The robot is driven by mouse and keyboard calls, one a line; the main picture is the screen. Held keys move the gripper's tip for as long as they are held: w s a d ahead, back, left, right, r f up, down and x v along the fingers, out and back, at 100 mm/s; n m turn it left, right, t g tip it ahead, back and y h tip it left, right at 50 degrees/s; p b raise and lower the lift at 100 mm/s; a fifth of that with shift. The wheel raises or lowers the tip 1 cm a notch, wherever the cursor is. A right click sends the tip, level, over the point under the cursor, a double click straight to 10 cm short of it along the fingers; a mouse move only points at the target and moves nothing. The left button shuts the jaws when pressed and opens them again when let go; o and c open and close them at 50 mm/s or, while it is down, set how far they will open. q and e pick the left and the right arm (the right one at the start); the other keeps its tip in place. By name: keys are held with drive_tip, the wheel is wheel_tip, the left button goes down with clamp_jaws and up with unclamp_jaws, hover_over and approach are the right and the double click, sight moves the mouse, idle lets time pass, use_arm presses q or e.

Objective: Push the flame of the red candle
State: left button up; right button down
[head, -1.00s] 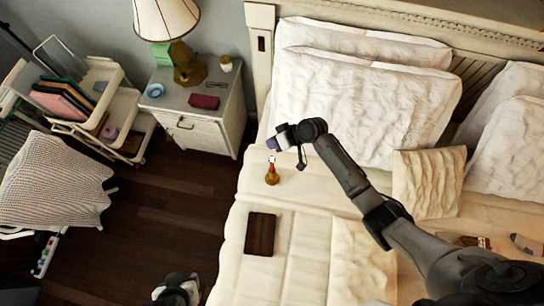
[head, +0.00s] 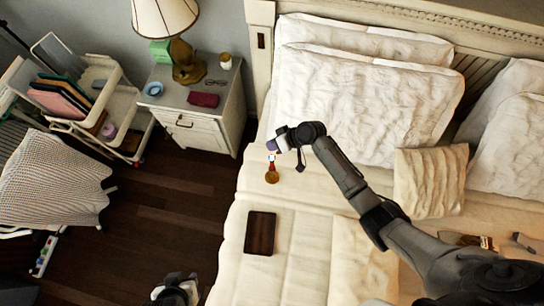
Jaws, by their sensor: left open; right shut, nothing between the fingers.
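I cannot make out a red candle or its flame for certain. A small white jar with a gold-coloured top (head: 226,61) stands on the nightstand and may be a candle. A small item with a round amber-gold lower part and a red, white and blue upper part (head: 272,176) lies on the bed. My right gripper (head: 303,162) is above the bed beside this item, to its right in the picture, shut and empty; its fingers are small and dark. My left gripper (head: 178,290) is at the bottom edge over the dark floor, open, partly cut off, away from the bed items.
The nightstand (head: 190,137) holds a lamp (head: 181,58), a dark red case (head: 203,99) and a blue bowl (head: 153,89). A dark flat box (head: 260,233) lies on the bed. Pillows (head: 365,95) line the headboard. A white cart (head: 122,112) stands at left.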

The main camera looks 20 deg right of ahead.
sight(272, 157)
wheel_tip(272, 157, down, 5)
drive_tip(key=b, duration=0.3)
idle(0.7)
idle(0.7)
drive_tip(key=shift+f+b, duration=0.15)
drive_tip(key=shift+b, duration=0.2)
drive_tip(key=shift+f, duration=0.3)
idle(0.3)
idle(0.4)
